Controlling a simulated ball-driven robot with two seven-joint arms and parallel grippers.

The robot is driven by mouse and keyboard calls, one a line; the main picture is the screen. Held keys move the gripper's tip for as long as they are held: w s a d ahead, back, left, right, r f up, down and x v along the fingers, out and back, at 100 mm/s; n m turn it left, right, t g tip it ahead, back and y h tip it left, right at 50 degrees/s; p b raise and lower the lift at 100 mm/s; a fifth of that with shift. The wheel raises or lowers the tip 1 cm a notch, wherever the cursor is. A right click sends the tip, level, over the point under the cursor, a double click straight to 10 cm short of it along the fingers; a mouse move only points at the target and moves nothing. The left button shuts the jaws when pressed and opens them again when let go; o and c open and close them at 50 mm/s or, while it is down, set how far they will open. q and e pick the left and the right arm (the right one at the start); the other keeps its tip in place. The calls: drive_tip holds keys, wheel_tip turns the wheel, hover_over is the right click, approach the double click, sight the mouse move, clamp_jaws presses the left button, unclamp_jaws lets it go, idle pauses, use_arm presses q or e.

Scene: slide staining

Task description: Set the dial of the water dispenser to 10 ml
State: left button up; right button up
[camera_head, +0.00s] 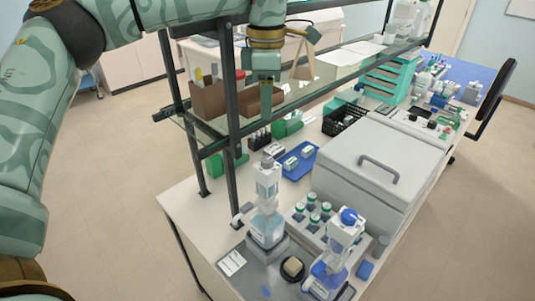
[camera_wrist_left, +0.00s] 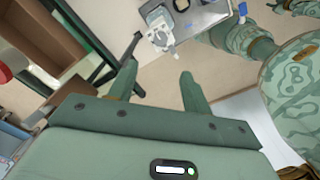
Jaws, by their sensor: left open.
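Two bottle-top dispensers stand at the near end of the bench in the head view. One is a clear bottle with pale blue liquid and a white head (camera_head: 267,215); the other is white with a blue knob and blue base (camera_head: 340,250). I cannot read which is the water one, nor any dial setting. My left gripper (camera_head: 263,76) is high over the glass shelf, behind and above both dispensers, touching neither. In the left wrist view its fingers (camera_wrist_left: 157,86) are apart and empty, with a white dispenser (camera_wrist_left: 160,30) beyond them. My right gripper is not seen.
A glass shelf on dark posts (camera_head: 232,110) carries brown boxes (camera_head: 208,100) under my left gripper. Green-capped bottles (camera_head: 313,207) stand in a rack behind the dispensers. A large grey lidded box (camera_head: 350,150) and a blue tray (camera_head: 312,165) are farther back.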

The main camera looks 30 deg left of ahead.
sight(267, 159)
use_arm(q)
wheel_tip(267, 159, down, 15)
drive_tip(key=shift+r+p, duration=0.2)
drive_tip(key=shift+p, duration=0.2)
drive_tip(key=c, duration=1)
